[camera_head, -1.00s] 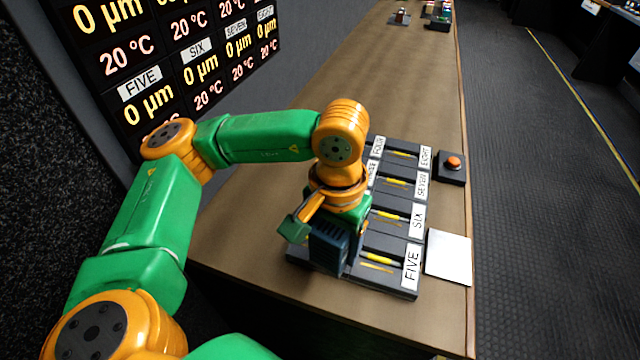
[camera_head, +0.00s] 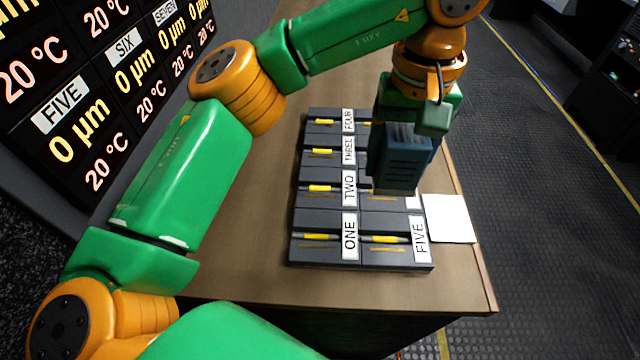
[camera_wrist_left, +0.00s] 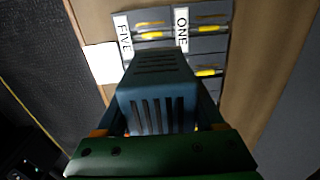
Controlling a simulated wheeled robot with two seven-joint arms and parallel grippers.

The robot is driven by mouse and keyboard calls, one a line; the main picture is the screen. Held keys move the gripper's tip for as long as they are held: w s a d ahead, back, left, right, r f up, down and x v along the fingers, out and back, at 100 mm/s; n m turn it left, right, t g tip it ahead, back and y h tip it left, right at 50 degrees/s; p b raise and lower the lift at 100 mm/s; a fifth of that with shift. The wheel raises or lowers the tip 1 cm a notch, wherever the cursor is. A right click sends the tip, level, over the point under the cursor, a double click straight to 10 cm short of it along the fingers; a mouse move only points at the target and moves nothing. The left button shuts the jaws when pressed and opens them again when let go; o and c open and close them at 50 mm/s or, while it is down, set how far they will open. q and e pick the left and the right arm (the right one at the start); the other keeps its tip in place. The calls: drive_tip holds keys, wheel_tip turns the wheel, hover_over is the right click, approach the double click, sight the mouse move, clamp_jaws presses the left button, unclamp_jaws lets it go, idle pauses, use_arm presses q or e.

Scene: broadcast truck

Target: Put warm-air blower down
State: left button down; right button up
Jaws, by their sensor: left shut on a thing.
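The warm-air blower (camera_head: 404,162) is a blue-grey box with slots. My left gripper (camera_head: 425,115) is shut on it and holds it over the right part of the slotted block, close to the white square. The blower hides the labels behind it in the head view. In the left wrist view the blower (camera_wrist_left: 158,92) fills the middle, between the fingers of my left gripper (camera_wrist_left: 160,125). I cannot tell from these views how high it hangs above the table. My right gripper is not in view.
The dark block of labelled bays (camera_head: 325,222), with yellow-marked bars, stands on the brown table (camera_head: 240,235). A white square (camera_head: 449,218) lies at the table's right edge. Wall displays (camera_head: 100,95) stand at the left. The table is bare left of the block.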

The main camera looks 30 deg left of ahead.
use_arm(q)
drive_tip(key=shift+a, duration=0.1)
drive_tip(key=a+f+p, duration=0.1)
drive_tip(key=a+f, duration=0.3)
drive_tip(key=w+a+f, duration=0.1)
drive_tip(key=a+f, duration=0.3)
drive_tip(key=a, duration=0.1)
drive_tip(key=w+a+f+p, duration=0.1)
drive_tip(key=a+f, duration=0.3)
drive_tip(key=shift+w+a+f+p, duration=0.2)
drive_tip(key=shift+w+f+p, duration=0.05)
drive_tip(key=shift+p, duration=0.05)
drive_tip(key=shift+f, duration=0.1)
drive_tip(key=shift+f, duration=0.1)
